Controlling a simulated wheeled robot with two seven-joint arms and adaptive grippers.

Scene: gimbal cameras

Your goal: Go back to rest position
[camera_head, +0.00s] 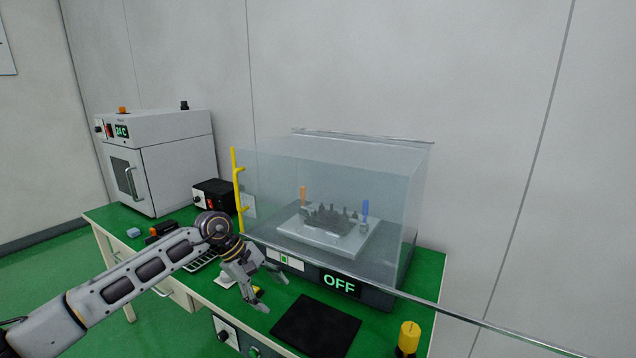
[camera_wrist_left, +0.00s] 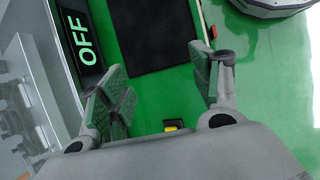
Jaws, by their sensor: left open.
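My left gripper (camera_head: 268,291) is in front of the clear-covered machine, above the green bench top (camera_head: 425,290). It also shows in the left wrist view (camera_wrist_left: 170,85), with its two fingers spread apart and nothing between them. My left arm comes in from the lower left. The machine's transparent cover (camera_head: 330,165) is down over a white plate with dark pieces, and its display (camera_head: 339,284) reads OFF. My right gripper is not in view.
A black mat (camera_head: 315,326) lies on the bench right of the gripper. A yellow-capped knob (camera_head: 408,337) stands at the front right. A yellow handle (camera_head: 238,190) is on the cover's left edge. A white oven (camera_head: 160,160) and a black box (camera_head: 213,194) stand at the left.

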